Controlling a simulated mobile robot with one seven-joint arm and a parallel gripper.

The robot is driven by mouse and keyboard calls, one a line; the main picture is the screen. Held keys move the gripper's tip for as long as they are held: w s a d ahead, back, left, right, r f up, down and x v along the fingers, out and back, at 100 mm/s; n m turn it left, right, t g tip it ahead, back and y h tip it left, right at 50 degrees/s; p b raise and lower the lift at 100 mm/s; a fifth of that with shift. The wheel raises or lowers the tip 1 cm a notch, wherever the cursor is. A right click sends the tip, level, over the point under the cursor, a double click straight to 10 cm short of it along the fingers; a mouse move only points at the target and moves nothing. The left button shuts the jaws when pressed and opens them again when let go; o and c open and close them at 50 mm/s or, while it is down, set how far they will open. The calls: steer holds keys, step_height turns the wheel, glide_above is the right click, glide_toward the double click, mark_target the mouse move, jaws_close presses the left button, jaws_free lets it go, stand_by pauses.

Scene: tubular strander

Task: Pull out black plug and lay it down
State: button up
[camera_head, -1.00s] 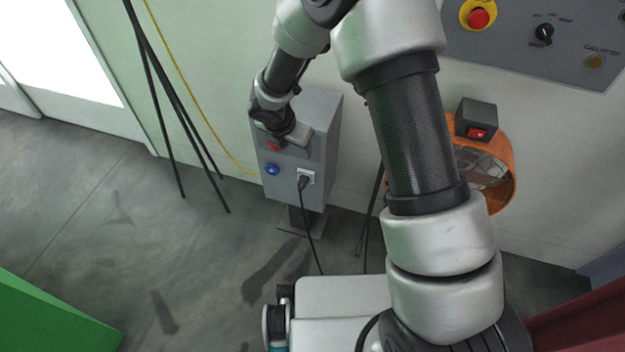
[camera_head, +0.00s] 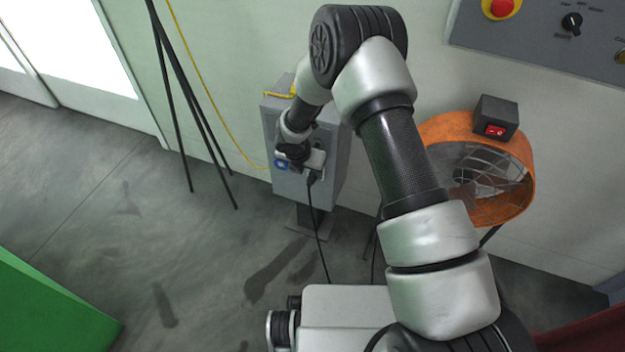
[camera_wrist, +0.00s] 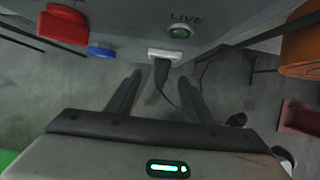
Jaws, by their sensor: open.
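The black plug (camera_wrist: 161,68) sits in a white socket (camera_wrist: 165,54) on the front of a grey box (camera_head: 340,165). Its black cable hangs down to the floor. In the wrist view my gripper (camera_wrist: 161,80) is open, with one finger on each side of the plug and cable; I cannot tell whether the fingers touch it. In the head view the plug (camera_head: 312,178) shows just below my gripper (camera_head: 306,172), whose fingers are mostly hidden by my wrist.
An orange fan (camera_head: 525,170) stands to the right. Thin black stand legs (camera_head: 183,110) stand to the left. Open floor lies front left.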

mark_target(312, 176)
steer(key=b+x, duration=0.1)
steer(key=x, duration=0.3)
steer(key=shift+s+d+f+b, duration=0.1)
steer(key=shift+d+f+b, duration=0.1)
steer(key=shift+b, duration=0.1)
steer(key=shift+w+f, duration=0.25)
steer(key=shift+f, duration=0.1)
steer(key=shift+c, duration=0.5)
steer(key=c, duration=1.1)
